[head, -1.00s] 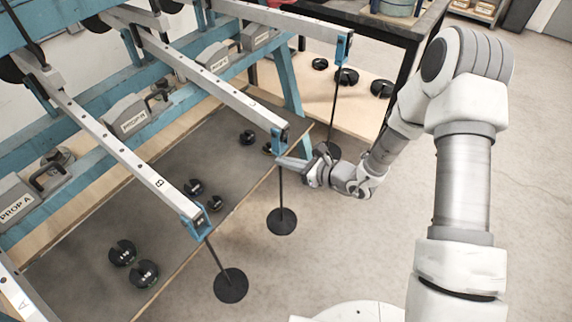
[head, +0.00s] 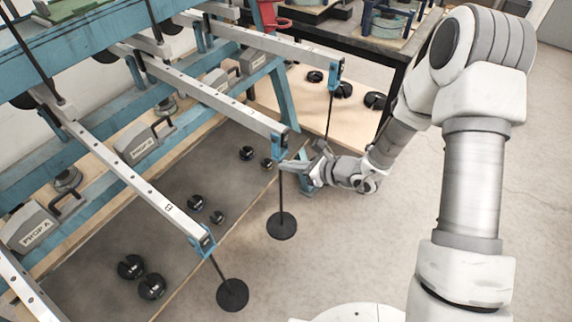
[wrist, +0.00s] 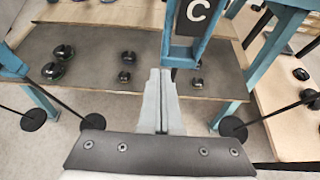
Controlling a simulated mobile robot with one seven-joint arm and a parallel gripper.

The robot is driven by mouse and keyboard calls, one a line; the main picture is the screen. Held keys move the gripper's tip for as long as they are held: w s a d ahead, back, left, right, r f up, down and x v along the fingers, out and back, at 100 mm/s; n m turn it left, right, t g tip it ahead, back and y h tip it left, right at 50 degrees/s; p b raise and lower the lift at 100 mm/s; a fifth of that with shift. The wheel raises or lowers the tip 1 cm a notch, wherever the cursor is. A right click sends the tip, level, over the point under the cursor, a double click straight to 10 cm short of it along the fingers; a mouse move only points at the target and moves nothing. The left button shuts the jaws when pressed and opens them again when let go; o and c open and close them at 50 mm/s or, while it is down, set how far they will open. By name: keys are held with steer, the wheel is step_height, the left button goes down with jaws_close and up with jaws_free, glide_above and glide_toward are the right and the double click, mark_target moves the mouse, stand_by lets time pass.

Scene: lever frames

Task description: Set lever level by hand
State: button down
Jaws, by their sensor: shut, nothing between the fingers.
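Lever C is a pale metal beam (head: 215,98) that slopes from the blue frame to a blue end fitting (head: 281,139). The fitting bears a white C on black in the wrist view (wrist: 192,28). A rod with a black disc (head: 281,225) hangs from that end. My gripper (head: 285,165) is shut and empty, with its fingertips just under the fitting; the wrist view shows the closed fingers (wrist: 160,75). Whether they touch the fitting is hard to see. I cannot tell if the beam is level.
Lever B (head: 150,190) lies to the left, and another lever (head: 270,42) lies behind, each with a hanging disc. Black weights (head: 131,267) sit on the grey shelf (head: 90,270). Prop boxes (head: 135,142) stand along the frame. Open floor (head: 370,240) lies at the front right.

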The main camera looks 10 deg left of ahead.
steer(key=shift+h, duration=0.3)
steer(key=r+p, duration=0.1)
steer(key=r, duration=0.1)
steer(key=r+p, duration=0.1)
steer(key=r, duration=0.1)
steer(key=shift+s+d+p, duration=0.15)
steer(key=shift+d+p, duration=0.15)
steer(key=shift+d, duration=0.1)
steer(key=shift+f, duration=0.1)
